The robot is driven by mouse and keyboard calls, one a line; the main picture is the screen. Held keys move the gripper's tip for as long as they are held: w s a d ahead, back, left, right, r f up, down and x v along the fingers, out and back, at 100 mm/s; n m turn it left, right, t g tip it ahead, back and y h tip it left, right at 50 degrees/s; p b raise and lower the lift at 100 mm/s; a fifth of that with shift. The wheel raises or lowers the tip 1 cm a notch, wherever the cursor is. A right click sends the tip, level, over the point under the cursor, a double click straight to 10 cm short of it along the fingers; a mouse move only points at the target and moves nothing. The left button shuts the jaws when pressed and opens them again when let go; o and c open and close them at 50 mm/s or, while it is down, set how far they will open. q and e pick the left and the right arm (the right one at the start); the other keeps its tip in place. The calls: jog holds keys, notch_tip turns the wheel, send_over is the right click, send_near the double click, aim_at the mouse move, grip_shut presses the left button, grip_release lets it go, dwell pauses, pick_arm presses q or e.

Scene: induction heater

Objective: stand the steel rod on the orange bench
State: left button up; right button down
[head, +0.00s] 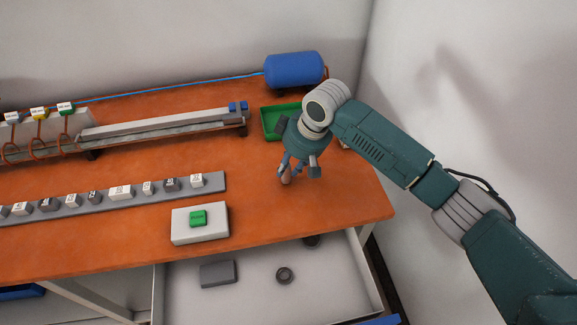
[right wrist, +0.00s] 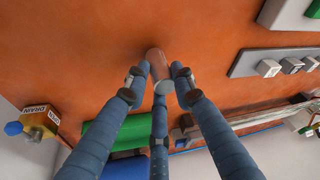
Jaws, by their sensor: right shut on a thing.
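My right gripper (head: 290,172) points down over the right part of the orange bench (head: 335,195). Its fingers are shut on the steel rod (head: 286,178), whose lower end shows below the fingertips as a short brownish-grey piece. In the right wrist view the rod (right wrist: 157,60) sits between the three blue fingers (right wrist: 160,85), seen nearly end-on. The rod looks about upright, with its lower end close to the bench; I cannot tell whether it touches. The fingers hide its upper part. My left gripper is out of view.
A green tray (head: 268,124) and a blue tank (head: 295,68) stand behind the gripper. A white box with a green button (head: 198,218) and a grey strip of labelled blocks (head: 140,197) lie to the left. An open drawer (head: 325,285) juts out below, holding a ring (head: 284,275). Bare bench surrounds the rod.

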jog(key=shift+f, duration=0.45)
jog(key=c, duration=1.5)
grip_release()
jog(key=shift+f, duration=0.2)
jog(key=shift+o, duration=0.2)
jog(key=shift+r, duration=0.15)
jog(key=b+v, duration=0.1)
jog(key=v, duration=1.1)
jog(key=shift+s, duration=0.1)
